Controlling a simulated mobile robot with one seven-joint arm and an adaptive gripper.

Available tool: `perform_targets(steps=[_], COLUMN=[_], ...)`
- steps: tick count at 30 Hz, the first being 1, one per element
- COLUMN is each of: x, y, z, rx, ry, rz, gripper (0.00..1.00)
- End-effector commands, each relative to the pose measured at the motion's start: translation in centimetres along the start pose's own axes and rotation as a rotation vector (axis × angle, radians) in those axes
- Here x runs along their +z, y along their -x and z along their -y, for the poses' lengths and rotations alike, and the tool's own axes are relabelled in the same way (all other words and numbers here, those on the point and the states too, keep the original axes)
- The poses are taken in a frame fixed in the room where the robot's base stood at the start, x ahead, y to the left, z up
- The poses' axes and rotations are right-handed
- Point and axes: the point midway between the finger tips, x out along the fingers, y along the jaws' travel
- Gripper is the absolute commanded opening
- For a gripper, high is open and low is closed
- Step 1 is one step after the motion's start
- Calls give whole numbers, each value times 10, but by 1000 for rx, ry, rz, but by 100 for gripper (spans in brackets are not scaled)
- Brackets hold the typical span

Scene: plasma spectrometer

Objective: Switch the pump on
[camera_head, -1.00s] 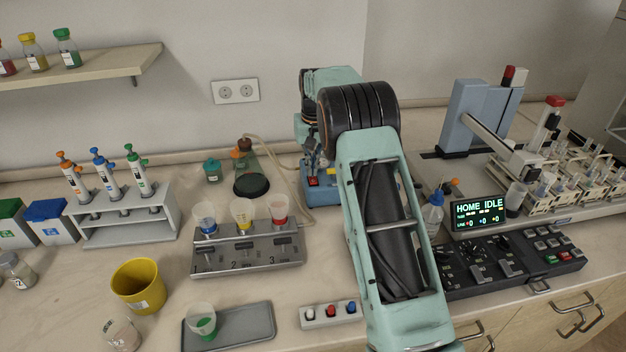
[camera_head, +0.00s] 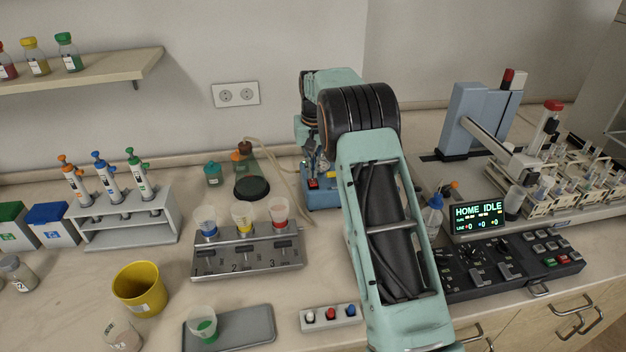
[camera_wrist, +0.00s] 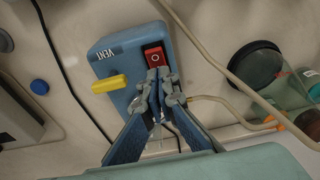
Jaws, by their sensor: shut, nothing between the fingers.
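The pump is a blue box (camera_head: 322,199) at the back middle of the bench, partly hidden behind my arm. In the wrist view its top (camera_wrist: 122,55) carries a VENT label, a yellow lever (camera_wrist: 110,83) and a red rocker switch (camera_wrist: 154,56) in a dark frame. My gripper (camera_wrist: 157,78) is shut and empty. Its tips are at the near end of the switch and overlap its lower edge in the wrist view; I cannot tell whether they touch. In the head view the switch (camera_head: 313,184) shows as a small red patch below my gripper.
A pale hose (camera_head: 284,165) runs from the pump toward a flask with a dark round base (camera_head: 251,187) on the left. A rack with three cups (camera_head: 247,255) stands in front. A control panel (camera_head: 508,263) and a display (camera_head: 479,215) reading HOME IDLE are at the right.

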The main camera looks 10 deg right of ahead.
Motion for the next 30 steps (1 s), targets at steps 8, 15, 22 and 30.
perform_targets(steps=[8, 15, 22, 30], x=[-5, -8, -9, -9], y=[28, 48, 56, 55], z=[0, 0, 0, 0], rx=[0, 0, 0, 0], ry=[0, 0, 0, 0], rz=[-4, -5, -5, -5], gripper=[0, 0, 0, 0])
